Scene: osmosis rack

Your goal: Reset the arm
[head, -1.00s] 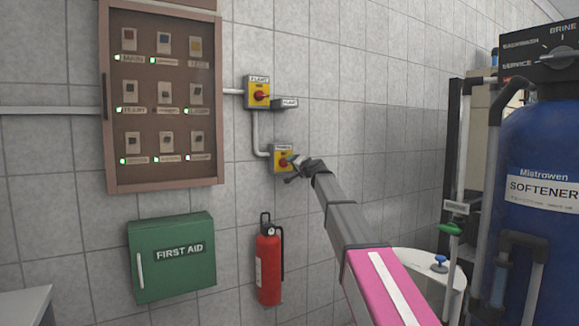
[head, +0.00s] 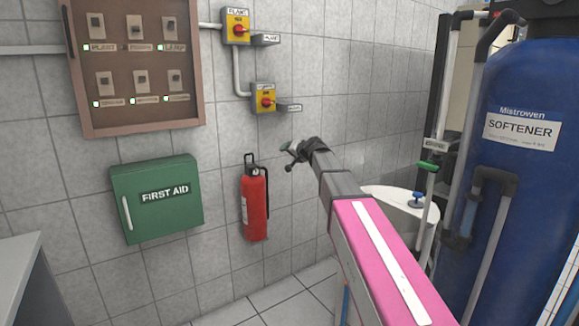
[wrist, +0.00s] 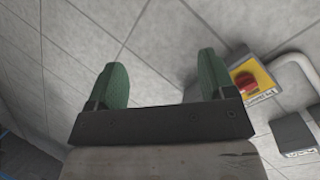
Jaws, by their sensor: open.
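My gripper (head: 290,155) is at the end of my outstretched arm, in front of the tiled wall, below and to the right of the lower yellow switch box (head: 264,98). In the wrist view my gripper (wrist: 163,82) shows two green fingers spread well apart with nothing between them. The lower switch's red knob (head: 267,102) is apart from the fingers. A yellow switch with a red knob also shows in the wrist view (wrist: 250,82), just right of the right finger.
An upper yellow switch (head: 237,27) and a brown-framed panel (head: 135,124) hang on the wall. A green first aid box (head: 156,200) and red extinguisher (head: 254,205) are below. A blue softener tank (head: 520,90), pipes and a white drum (head: 400,206) stand right.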

